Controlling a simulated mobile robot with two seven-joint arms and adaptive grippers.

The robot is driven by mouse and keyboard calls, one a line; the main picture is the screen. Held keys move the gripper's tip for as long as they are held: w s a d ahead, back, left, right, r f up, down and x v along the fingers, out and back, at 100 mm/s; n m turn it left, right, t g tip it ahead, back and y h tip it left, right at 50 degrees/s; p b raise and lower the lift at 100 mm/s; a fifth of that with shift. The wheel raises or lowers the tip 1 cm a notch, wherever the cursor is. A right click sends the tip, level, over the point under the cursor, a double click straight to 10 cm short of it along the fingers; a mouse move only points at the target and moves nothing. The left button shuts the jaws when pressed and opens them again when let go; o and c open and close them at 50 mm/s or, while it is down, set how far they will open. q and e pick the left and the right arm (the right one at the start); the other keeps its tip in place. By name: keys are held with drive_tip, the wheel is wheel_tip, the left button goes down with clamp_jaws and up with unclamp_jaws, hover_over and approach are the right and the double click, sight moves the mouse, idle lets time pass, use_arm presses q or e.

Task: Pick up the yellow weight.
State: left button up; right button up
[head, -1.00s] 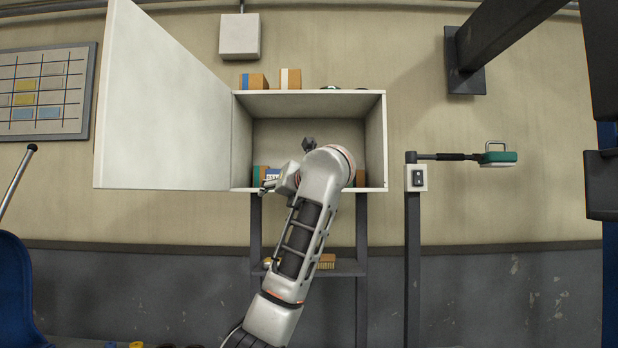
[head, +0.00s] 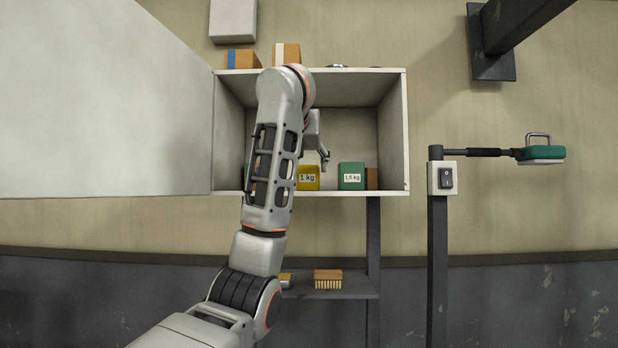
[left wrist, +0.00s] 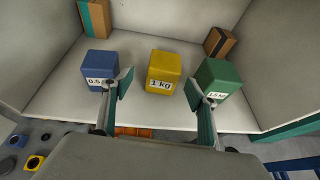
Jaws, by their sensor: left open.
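The yellow weight (head: 308,177), labelled 1 kg, stands on the floor of the open white cabinet; in the head view my arm hides its left part. In the left wrist view the yellow weight (left wrist: 164,68) shows whole, beyond and between my fingertips. My left gripper (left wrist: 164,88) is open and empty, its fingers spread to either side of the yellow weight's line and apart from it. In the head view the left gripper (head: 324,160) is at the cabinet's opening, above and right of the yellow weight. My right gripper is not in view.
A green weight (head: 351,175) stands right of the yellow one; a blue weight (left wrist: 97,68) stands left of it. Cardboard boxes (left wrist: 219,42) sit at the back. The cabinet door (head: 100,110) is swung open left. A brush (head: 328,279) lies on the shelf below.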

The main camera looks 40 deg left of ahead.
sight(308, 171)
use_arm(q)
drive_tip(key=shift+p+x, duration=0.4)
drive_tip(key=shift+x, duration=0.45)
drive_tip(key=w, duration=0.1)
drive_tip(key=w+a+p, duration=0.1)
drive_tip(key=w+a, duration=0.1)
drive_tip(key=shift+w+f+p, duration=0.35)
drive_tip(key=shift+f+p, duration=0.05)
drive_tip(key=shift+w+a+f, duration=0.1)
drive_tip(key=shift+w, duration=0.05)
clamp_jaws()
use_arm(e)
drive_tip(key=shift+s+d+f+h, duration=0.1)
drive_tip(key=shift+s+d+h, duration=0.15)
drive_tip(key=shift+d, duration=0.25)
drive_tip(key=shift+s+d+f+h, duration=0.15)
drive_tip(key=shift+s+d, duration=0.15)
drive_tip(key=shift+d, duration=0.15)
